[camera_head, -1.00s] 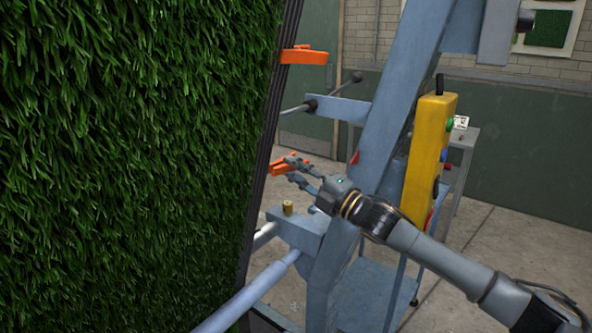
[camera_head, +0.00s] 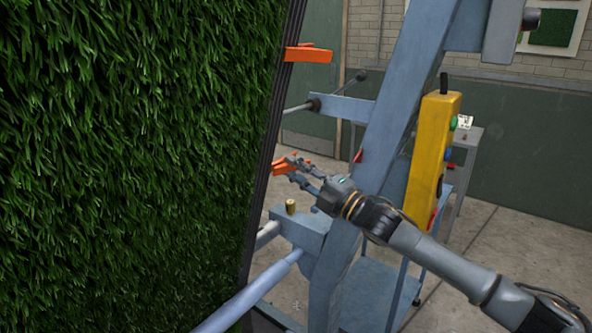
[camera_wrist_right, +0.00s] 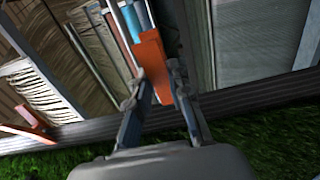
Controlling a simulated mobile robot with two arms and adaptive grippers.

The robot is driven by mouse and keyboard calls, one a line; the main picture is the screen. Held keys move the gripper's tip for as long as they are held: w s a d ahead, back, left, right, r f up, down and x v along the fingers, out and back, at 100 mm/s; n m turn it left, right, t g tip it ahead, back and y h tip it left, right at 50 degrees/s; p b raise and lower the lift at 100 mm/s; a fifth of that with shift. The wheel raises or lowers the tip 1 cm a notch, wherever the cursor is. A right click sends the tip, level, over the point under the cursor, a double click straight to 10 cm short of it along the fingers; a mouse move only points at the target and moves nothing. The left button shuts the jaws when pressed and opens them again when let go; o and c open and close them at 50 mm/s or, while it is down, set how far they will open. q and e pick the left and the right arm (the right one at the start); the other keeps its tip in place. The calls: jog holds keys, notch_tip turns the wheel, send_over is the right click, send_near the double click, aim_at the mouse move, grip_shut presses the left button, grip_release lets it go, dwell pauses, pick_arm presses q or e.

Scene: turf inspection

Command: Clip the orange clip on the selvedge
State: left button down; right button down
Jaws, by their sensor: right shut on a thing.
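The selvedge (camera_head: 266,165) is the dark ribbed strip along the right edge of the hanging green turf (camera_head: 130,160). It crosses the right wrist view (camera_wrist_right: 245,98) as a dark band. My right gripper (camera_head: 296,172) is shut on an orange clip (camera_head: 280,170), beside the selvedge. In the right wrist view the clip (camera_wrist_right: 152,57) sits between the fingers (camera_wrist_right: 158,88) and overlaps the band; whether it grips the strip cannot be told. A second orange clip (camera_head: 308,55) sits on the selvedge higher up, also in the right wrist view (camera_wrist_right: 32,131). My left gripper is out of view.
A blue-grey frame post (camera_head: 400,110) slants up just right of my gripper, with a yellow control box (camera_head: 432,155) on it. A bracket with a brass knob (camera_head: 291,206) and a roller (camera_head: 245,293) lie below. Open floor (camera_head: 500,240) lies to the right.

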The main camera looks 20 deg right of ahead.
aim_at(278, 172)
jog(key=shift+s+a, duration=0.6)
jog(key=shift+a, duration=0.2)
jog(key=shift+s+a, duration=0.6)
jog(key=shift+a, duration=0.2)
dwell(1.3)
dwell(0.7)
dwell(0.4)
jog(key=c, duration=1.1)
grip_release()
jog(key=shift+s+d, duration=0.1)
jog(key=shift+s, duration=0.05)
jog(key=shift+c, duration=0.2)
